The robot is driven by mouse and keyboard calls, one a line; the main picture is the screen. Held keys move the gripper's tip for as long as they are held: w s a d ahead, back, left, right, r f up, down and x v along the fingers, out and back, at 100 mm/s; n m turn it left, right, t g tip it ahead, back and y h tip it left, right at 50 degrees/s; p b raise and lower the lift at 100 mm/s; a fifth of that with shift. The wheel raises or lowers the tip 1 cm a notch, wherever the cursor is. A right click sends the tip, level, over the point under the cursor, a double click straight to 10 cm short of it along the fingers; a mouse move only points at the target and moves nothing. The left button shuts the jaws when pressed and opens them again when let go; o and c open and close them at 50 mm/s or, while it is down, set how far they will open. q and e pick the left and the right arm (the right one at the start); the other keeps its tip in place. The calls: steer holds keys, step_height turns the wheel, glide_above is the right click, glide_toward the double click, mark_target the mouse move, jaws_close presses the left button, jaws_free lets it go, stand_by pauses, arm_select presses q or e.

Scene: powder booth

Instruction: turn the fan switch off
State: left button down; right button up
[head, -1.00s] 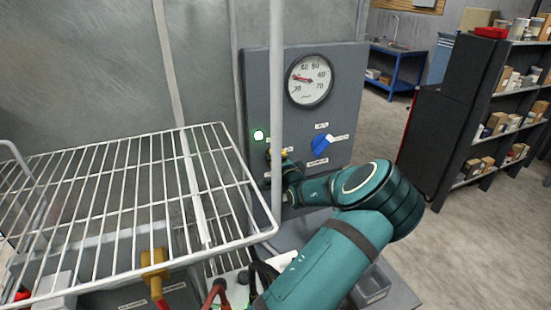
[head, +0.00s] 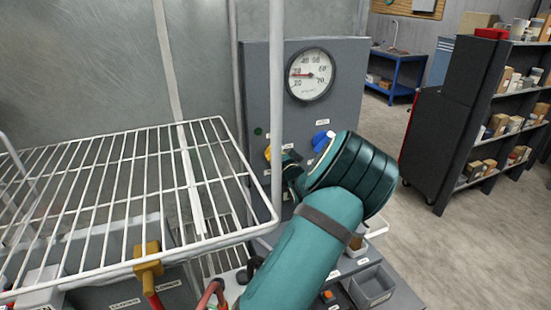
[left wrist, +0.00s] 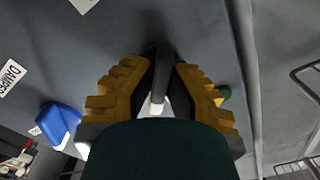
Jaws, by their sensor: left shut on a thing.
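My left gripper (head: 277,157) reaches the grey control panel (head: 262,80), below a small dark green lamp (head: 258,131). In the left wrist view, its yellow fingers (left wrist: 160,68) are closed around a dark switch handle (left wrist: 158,58) with a white part showing between them. I take this to be the fan switch; its label cannot be read, and my gripper hides the switch in the head view. The lamp also shows in the wrist view (left wrist: 225,92), partly behind a finger, unlit. My right gripper is not in view.
A blue knob (head: 320,140) is right of the gripper, beside a DAMPER label (left wrist: 12,77). A round gauge (head: 311,74) sits above. A white wire rack (head: 130,195) and a pale upright post (head: 276,110) stand close on the left. Shelving stands at the right.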

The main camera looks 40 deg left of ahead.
arm_select(q)
steer(key=n+b, duration=0.3)
steer(key=n, duration=0.3)
steer(key=shift+n+b, duration=0.3)
steer(key=shift+b, duration=0.05)
steer(key=shift+r+n+b, duration=0.1)
steer(key=shift+n+b, duration=0.25)
steer(key=shift+n, duration=0.25)
steer(key=c, duration=1)
jaws_free()
steer(key=v, duration=1.2)
